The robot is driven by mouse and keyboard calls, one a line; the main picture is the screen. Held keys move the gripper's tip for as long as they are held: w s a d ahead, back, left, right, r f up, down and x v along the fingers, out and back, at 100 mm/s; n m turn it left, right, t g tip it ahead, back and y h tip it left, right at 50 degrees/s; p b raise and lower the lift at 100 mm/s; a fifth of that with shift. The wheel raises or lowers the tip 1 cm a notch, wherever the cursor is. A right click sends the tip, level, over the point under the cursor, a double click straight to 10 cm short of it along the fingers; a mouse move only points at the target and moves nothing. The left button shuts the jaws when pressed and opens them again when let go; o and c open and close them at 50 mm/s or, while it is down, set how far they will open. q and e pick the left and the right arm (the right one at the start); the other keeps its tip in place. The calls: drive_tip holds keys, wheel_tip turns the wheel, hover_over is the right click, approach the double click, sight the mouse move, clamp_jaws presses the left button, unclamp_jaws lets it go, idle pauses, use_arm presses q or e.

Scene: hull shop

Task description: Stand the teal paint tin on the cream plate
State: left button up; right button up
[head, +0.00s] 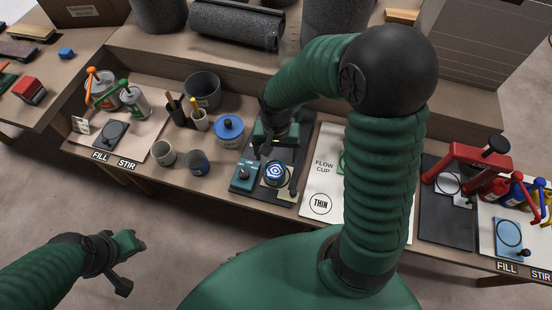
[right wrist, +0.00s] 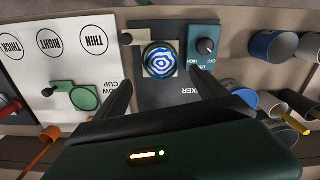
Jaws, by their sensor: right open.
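A small round paint tin (head: 275,173) with a blue-and-white swirled top stands upright on a pale cream plate (head: 290,187) on the dark mixer board. The right wrist view shows the tin (right wrist: 161,60) from above, with the plate's corners (right wrist: 172,44) around it. Its side is mostly hidden, so its teal colour is hard to confirm. My right gripper (head: 275,150) is open above the tin. In the right wrist view its fingers (right wrist: 163,84) are spread, with the tin beyond and between them, apparently untouched. My left gripper (head: 130,262) is over the floor, far from the bench.
A teal control box (head: 244,176) with a knob stands left of the tin. A blue-lidded tin (head: 229,129), a grey pot (head: 203,91) and several cups are farther left. The white flow-cup mat (head: 318,185) is right of the mixer board.

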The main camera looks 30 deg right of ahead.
drive_tip(key=s+a+r+n+t, duration=0.2)
drive_tip(key=s+a+r+n, duration=0.1)
drive_tip(key=n, duration=0.4)
drive_tip(key=shift+s+a+n+t, duration=0.3)
drive_tip(key=shift+s+a, duration=0.3)
drive_tip(key=shift+a, duration=0.05)
drive_tip(key=shift+s, duration=0.1)
drive_tip(key=shift+a, duration=0.1)
